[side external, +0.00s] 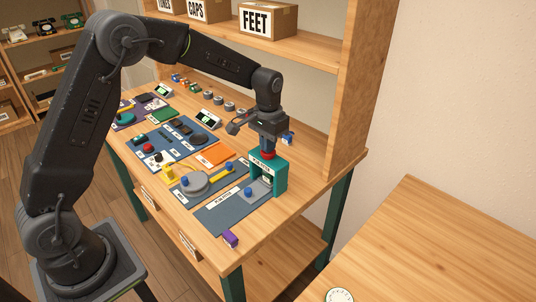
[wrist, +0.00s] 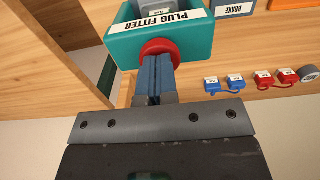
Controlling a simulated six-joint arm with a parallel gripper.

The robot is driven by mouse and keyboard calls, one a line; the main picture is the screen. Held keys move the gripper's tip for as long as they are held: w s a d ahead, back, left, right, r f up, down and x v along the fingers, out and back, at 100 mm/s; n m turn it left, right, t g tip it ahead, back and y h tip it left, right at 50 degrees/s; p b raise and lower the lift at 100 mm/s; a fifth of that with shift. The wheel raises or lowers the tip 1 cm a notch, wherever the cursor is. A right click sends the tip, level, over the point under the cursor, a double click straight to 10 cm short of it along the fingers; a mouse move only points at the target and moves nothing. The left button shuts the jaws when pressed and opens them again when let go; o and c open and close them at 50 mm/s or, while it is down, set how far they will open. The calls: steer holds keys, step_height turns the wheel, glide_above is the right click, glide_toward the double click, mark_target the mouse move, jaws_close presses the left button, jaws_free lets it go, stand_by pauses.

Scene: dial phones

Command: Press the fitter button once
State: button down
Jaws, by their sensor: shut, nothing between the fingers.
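The plug fitter is a teal frame (side external: 281,178) standing at the near right of the bench, with a "PLUG FITTER" label on its front. Its round red button (side external: 268,155) is on top, and the button also shows in the wrist view (wrist: 160,47). My gripper (side external: 269,149) points straight down over the button. In the wrist view its blue-grey fingers (wrist: 157,60) are together and empty, with their tips at the button and covering part of it. I cannot tell whether the button is pressed in. A grey piece (side external: 259,190) sits under the frame.
Blue mats with a grey disc (side external: 195,184), yellow parts and small tools lie left of the fitter. A purple block (side external: 230,239) is at the front edge. A shelf upright (side external: 361,80) stands behind.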

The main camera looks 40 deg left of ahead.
steer(key=shift+f, duration=0.2)
steer(key=shift+r, duration=0.1)
step_height(320, 180, up, 13)
stand_by(1.3)
stand_by(0.4)
steer(key=s+d+r+t, duration=0.1)
steer(key=s+r+t, duration=0.15)
steer(key=s, duration=0.75)
steer(key=s+d+r+t, duration=0.15)
steer(key=s+r, duration=0.25)
steer(key=s, duration=0.7)
steer(key=s+f+t, duration=0.1)
steer(key=s+f, duration=0.3)
steer(key=s, duration=0.3)
steer(key=shift+s+t, duration=0.3)
steer(key=shift+s, duration=0.05)
steer(key=c, duration=1.8)
jaws_free()
steer(key=shift+f, duration=0.1)
steer(key=shift+c, duration=0.2)
